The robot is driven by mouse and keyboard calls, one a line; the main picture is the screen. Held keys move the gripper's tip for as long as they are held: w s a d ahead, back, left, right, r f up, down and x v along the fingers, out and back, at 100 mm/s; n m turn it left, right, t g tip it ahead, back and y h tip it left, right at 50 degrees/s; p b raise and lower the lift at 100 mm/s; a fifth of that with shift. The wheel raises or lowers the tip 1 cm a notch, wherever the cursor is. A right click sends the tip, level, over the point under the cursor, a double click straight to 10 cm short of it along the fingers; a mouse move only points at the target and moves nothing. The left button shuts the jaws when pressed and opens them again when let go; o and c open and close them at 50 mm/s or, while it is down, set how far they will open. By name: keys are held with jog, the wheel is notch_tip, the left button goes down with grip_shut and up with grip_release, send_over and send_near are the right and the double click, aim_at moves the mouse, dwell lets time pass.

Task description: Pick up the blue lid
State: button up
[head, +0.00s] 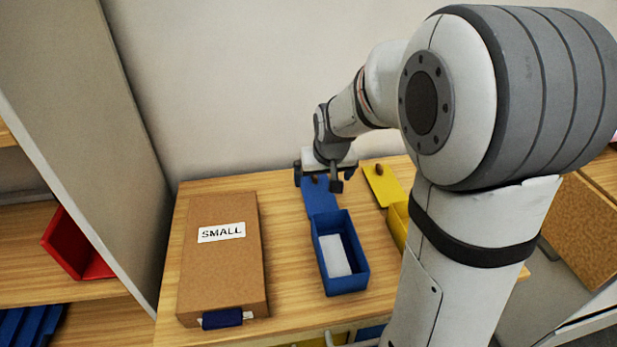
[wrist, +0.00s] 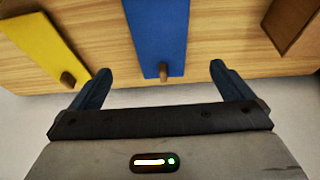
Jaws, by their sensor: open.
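The blue lid (head: 320,197) lies flat on the wooden table behind the open blue box (head: 360,281). In the wrist view the blue lid (wrist: 158,35) runs down between my fingers, with a small brown knob (wrist: 163,71) near its end. My gripper (head: 319,184) is over the far end of the lid in the head view. In the wrist view my gripper (wrist: 154,78) is open, one finger on each side of the knob, touching neither. The height of the fingertips above the lid is hard to tell.
A yellow lid (head: 382,185) and a yellow box (head: 398,224), partly hidden by my arm, are to the right. A cardboard box labelled SMALL (head: 222,270) stands to the left. A wall rises behind the table. A white piece (head: 335,256) lies in the blue box.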

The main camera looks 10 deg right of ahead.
aim_at(318, 193)
jog(key=shift+w+f, duration=0.65)
jog(key=shift+f, duration=0.15)
jog(key=x, duration=0.7)
jog(key=shift+f, duration=0.15)
jog(key=shift+c, duration=0.3)
jog(key=c, duration=1)
